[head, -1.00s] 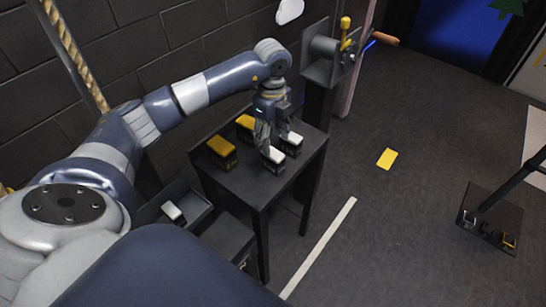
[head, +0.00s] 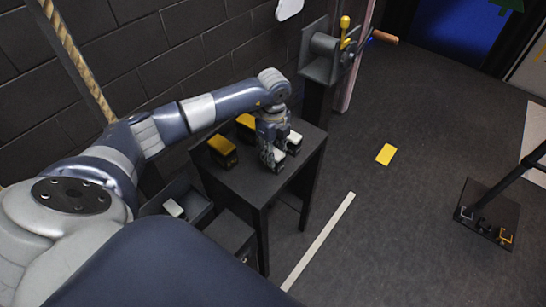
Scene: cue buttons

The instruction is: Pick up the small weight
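A small dark table (head: 237,185) carries two yellow-topped black blocks, one at the front left (head: 222,150) and one behind it (head: 246,125), and two white-topped black blocks. One white-topped block (head: 277,160) is at the table's front, and the other (head: 294,142) is just behind and right of it. Which one is the small weight is not labelled. My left gripper (head: 270,154) points down at the front white-topped block. Its fingers reach down beside the block and partly hide it; I cannot tell whether they press on it. My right gripper is not in view.
A dark open bin (head: 190,206) below the table's left side holds another white-topped piece (head: 173,208). A winch with a crank (head: 328,50) stands behind the table. A yellow floor mark (head: 386,154) and a white line (head: 320,240) lie on clear floor at right.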

